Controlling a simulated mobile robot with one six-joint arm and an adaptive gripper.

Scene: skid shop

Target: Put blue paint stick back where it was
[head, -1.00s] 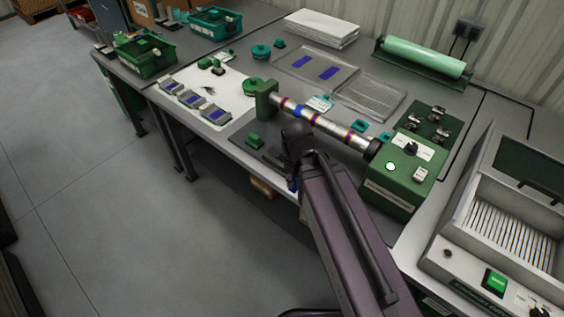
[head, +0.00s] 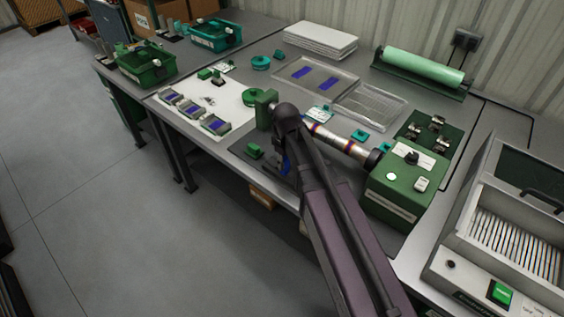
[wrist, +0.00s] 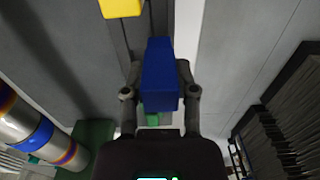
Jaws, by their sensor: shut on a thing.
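The blue paint stick (wrist: 161,72) is a solid blue block, held between the two fingers of my gripper (wrist: 160,92) in the wrist view. In the head view my own arm hides most of the gripper, and only a sliver of blue shows beside it, over the front part of the bench. A yellow block (wrist: 121,7) shows at the top edge of the wrist view, apart from the blue stick. I cannot tell what lies directly under the stick.
A banded metal roller (head: 340,140) runs between a green post (head: 265,108) and a green control box (head: 400,185), close behind my arm. A small green block (head: 254,151) sits on a dark mat near the front edge. Clear trays (head: 372,105) lie farther back.

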